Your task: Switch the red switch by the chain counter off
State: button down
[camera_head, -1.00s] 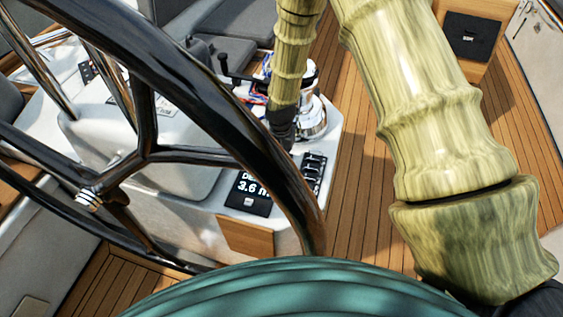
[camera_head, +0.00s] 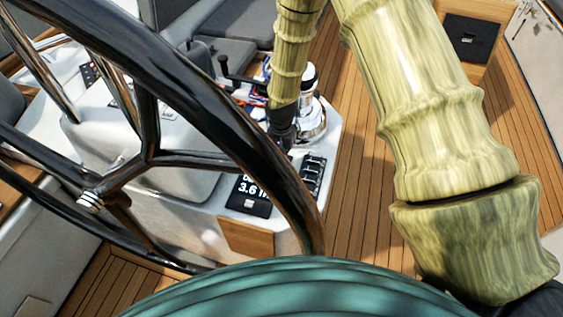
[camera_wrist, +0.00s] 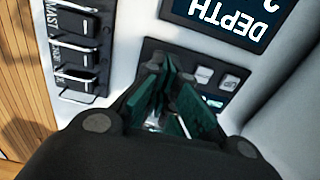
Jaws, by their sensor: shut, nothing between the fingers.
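My gripper (camera_wrist: 168,82) is shut and empty, its green fingertips together over a dark panel (camera_wrist: 153,45) in the wrist view. This panel carries small pale buttons (camera_wrist: 230,82) to the right of the fingers. I cannot tell whether it is the chain counter, or whether the fingers touch it. No red switch is clearly visible; the fingers and gripper body hide part of the panel. In the head view my gripper (camera_head: 283,128) is over the white console (camera_head: 190,240), its fingertips hidden behind the steering wheel's rim.
A depth display (camera_wrist: 230,18) lies near the fingers and also shows in the head view (camera_head: 248,203). A row of black labelled switches (camera_wrist: 76,45) is beside it. The black steering wheel (camera_head: 240,115) crosses the foreground. A chrome winch (camera_head: 313,120) stands behind my gripper.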

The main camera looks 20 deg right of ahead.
jog(key=shift+r+p, duration=1.4)
jog(key=shift+r, duration=0.95)
jog(key=shift+f, duration=0.1)
